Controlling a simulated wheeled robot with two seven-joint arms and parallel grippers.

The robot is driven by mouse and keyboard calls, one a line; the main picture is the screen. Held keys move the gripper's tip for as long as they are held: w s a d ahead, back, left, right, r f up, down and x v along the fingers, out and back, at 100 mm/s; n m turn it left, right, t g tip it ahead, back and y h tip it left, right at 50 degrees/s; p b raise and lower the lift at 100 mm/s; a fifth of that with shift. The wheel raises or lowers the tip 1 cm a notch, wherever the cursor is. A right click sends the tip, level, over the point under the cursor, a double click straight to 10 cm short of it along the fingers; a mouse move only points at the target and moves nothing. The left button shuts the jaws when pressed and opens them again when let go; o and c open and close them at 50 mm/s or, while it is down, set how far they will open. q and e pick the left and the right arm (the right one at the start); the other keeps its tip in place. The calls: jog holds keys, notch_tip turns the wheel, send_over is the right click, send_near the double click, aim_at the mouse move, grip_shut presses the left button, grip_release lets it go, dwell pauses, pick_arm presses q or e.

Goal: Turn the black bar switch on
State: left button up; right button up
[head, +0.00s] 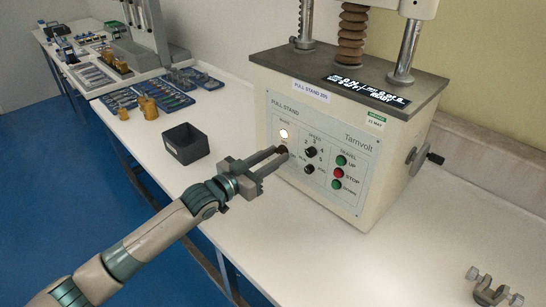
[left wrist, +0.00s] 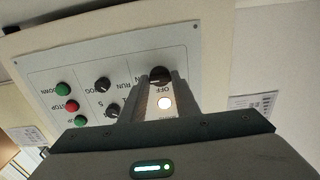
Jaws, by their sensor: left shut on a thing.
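The pull stand (head: 320,150) is a cream machine with a grey top and a front control panel. Its black bar switch (left wrist: 160,74) is a round dark knob between ON and OFF lettering in the left wrist view, where the panel appears upside down. My left gripper (head: 279,154) reaches the panel's left side, its two fingers closed on the switch, which they partly hide. The bar's exact angle is hard to tell. A round white lamp (head: 284,134) just above the switch looks bright; it also shows in the left wrist view (left wrist: 165,103). My right gripper is out of view.
The panel also has two black knobs (head: 310,151), green buttons and a red stop button (head: 338,173). A black open bin (head: 185,143) stands left of the machine. A metal clamp (head: 490,289) lies at the right. The white tabletop in front is clear.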

pick_arm(q)
jog(key=shift+f, duration=0.15)
jog(key=o, duration=0.8)
jog(key=shift+o, duration=1.2)
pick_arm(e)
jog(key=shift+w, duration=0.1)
pick_arm(q)
jog(key=shift+s+a, duration=0.1)
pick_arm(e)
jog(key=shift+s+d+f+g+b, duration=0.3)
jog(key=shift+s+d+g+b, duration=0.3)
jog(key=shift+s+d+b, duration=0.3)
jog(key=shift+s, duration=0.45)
pick_arm(q)
jog(key=v, duration=1.7)
